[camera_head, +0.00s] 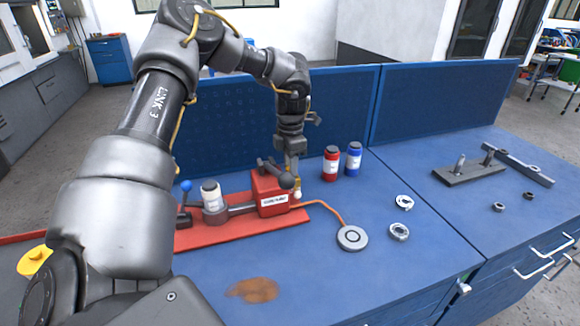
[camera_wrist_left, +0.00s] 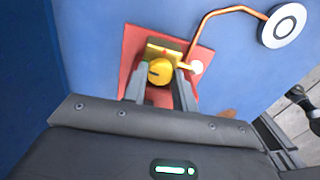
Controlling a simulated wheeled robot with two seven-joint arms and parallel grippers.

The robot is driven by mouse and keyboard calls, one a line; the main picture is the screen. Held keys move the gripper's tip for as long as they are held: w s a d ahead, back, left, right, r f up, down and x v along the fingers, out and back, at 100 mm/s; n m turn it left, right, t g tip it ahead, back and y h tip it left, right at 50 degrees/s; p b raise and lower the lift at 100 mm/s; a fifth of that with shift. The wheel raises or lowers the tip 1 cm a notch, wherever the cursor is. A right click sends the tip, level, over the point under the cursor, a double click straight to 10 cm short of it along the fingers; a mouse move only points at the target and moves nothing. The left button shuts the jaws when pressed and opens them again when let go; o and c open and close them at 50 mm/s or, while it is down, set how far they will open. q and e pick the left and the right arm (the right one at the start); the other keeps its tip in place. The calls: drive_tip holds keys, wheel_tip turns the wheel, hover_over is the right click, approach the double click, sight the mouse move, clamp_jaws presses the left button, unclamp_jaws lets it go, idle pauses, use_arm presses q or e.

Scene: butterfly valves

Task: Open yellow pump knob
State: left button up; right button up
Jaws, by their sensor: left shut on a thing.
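The yellow pump knob (camera_wrist_left: 160,71) sits on the pump, over a red base plate (camera_wrist_left: 131,47), in the left wrist view. My left gripper (camera_wrist_left: 159,84) has one finger on each side of the knob and is shut on it. In the head view my left gripper (camera_head: 291,160) reaches down behind the red pump box (camera_head: 270,192), at the right end of the red base (camera_head: 240,226). There the knob is mostly hidden by the gripper and the box. My right gripper is not in view.
A copper tube (camera_head: 325,206) runs from the pump to a round grey disc (camera_head: 352,238). Red (camera_head: 331,163) and blue (camera_head: 353,159) bottles stand behind, near the blue panel (camera_head: 340,105). Metal rings (camera_head: 399,231) lie right. The front table area is mostly clear.

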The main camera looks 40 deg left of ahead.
use_arm(q)
drive_tip(key=shift+f+n+b, duration=0.25)
drive_tip(key=shift+n+b, duration=0.15)
drive_tip(key=shift+n, duration=0.1)
drive_tip(key=shift+r+n, duration=0.2)
drive_tip(key=shift+n, duration=0.3)
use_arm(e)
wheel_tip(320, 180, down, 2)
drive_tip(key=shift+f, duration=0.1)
use_arm(q)
drive_tip(key=o, duration=1)
drive_tip(key=shift+c, duration=0.2)
drive_tip(key=shift+r, duration=0.15)
